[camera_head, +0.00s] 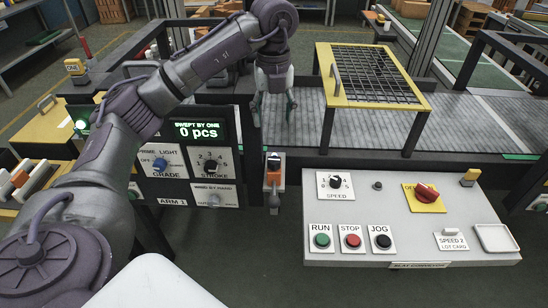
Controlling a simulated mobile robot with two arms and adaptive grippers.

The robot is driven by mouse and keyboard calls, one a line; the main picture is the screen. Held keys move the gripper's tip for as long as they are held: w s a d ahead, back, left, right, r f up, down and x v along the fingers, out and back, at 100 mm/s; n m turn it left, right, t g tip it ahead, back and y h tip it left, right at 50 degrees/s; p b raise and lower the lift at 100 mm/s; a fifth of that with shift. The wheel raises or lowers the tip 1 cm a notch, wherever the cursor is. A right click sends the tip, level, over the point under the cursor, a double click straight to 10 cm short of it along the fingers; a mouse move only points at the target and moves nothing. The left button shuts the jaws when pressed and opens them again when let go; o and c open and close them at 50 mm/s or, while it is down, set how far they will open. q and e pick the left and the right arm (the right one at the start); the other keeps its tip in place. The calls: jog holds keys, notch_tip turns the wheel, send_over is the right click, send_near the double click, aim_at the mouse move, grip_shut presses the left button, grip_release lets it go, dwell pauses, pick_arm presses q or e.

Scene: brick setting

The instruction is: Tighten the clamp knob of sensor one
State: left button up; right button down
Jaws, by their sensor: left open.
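My left gripper (275,104) hangs fingers-down near the conveyor's near edge, left of the yellow guard. Its fingers are apart and I see nothing between them. A small yellow tag reading ONE (73,67) stands at the far left, behind my left arm. A round green light (81,124) glows at the left, partly beside my arm. I cannot make out a clamp knob of sensor one. My right gripper is not in view.
A yellow-framed mesh guard (374,76) stands over the grey slatted conveyor (472,122). A control panel (410,213) with RUN, STOP and JOG buttons is at the front right. A dark panel reads 0 pcs (197,132). My left arm covers much of the left side.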

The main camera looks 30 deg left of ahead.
pick_arm(q)
jog(key=b, duration=0.1)
send_over(274, 160)
notch_tip(274, 160, down, 8)
jog(key=shift+r, duration=0.25)
notch_tip(274, 160, down, 6)
jog(key=shift+r, duration=0.15)
jog(key=c, duration=1.1)
jog(key=shift+c, duration=0.2)
